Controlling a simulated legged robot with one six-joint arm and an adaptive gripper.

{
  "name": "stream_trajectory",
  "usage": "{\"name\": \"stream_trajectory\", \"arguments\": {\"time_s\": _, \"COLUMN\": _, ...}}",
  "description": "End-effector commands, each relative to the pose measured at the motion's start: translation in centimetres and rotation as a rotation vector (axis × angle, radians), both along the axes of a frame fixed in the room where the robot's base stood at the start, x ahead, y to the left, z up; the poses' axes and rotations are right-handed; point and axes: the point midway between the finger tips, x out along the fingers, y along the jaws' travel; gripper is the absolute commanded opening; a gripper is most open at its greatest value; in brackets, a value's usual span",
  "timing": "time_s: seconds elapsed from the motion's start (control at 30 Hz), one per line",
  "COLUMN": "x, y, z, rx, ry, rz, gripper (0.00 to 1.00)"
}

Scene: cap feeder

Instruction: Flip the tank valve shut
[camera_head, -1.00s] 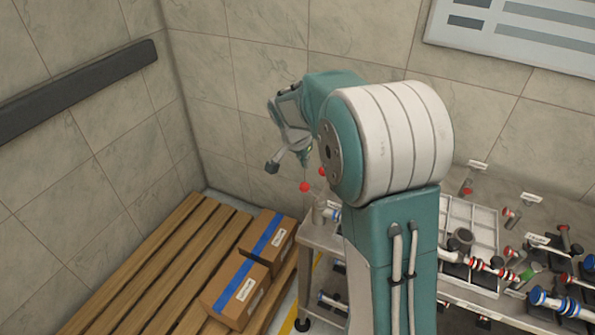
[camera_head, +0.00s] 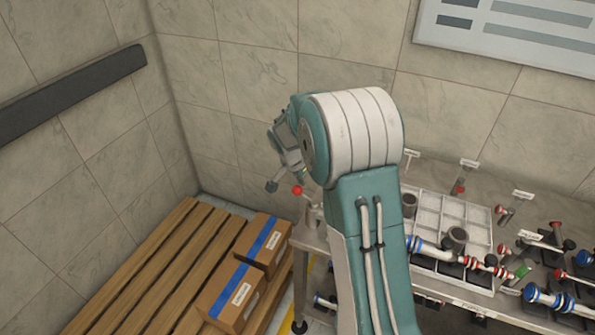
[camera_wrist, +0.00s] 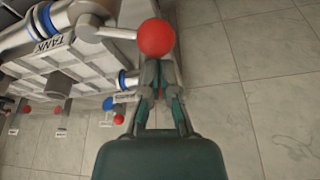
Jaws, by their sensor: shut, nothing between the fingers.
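The tank valve has a pale lever (camera_wrist: 108,33) ending in a red ball knob (camera_wrist: 156,38), next to a TANK label (camera_wrist: 52,49) on a pipe in the wrist view. The lever reaches out sideways from the pipe toward the knob. My gripper (camera_wrist: 158,66) is shut with nothing in it, its tips right at the knob. The knob overlaps the tips, so I cannot tell whether they touch. A red knob (camera_head: 297,190) also shows beside my gripper in the head view, where my arm hides much of the valve.
A second red knob (camera_wrist: 118,118) sits lower in the wrist view. A metal bench (camera_head: 308,238) carries a white gridded tray (camera_head: 425,205) and several pipe fittings at right. A wooden pallet (camera_head: 150,255) with cardboard boxes (camera_head: 232,293) stands at left. Tiled walls close the corner.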

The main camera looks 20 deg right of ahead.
Motion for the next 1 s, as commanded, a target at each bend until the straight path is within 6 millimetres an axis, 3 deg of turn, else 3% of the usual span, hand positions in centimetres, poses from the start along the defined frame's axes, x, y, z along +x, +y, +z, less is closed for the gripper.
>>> {"name": "stream_trajectory", "arguments": {"time_s": 0.23, "x": 0.3, "y": -0.6, "z": -2.0, "rx": -0.001, "ry": -0.001, "rz": -0.001, "gripper": 0.0}}
{"name": "stream_trajectory", "arguments": {"time_s": 1.0, "x": 0.3, "y": -0.2, "z": -2.1, "rx": 0.0, "ry": 0.0, "rz": 0.064, "gripper": 0.0}}
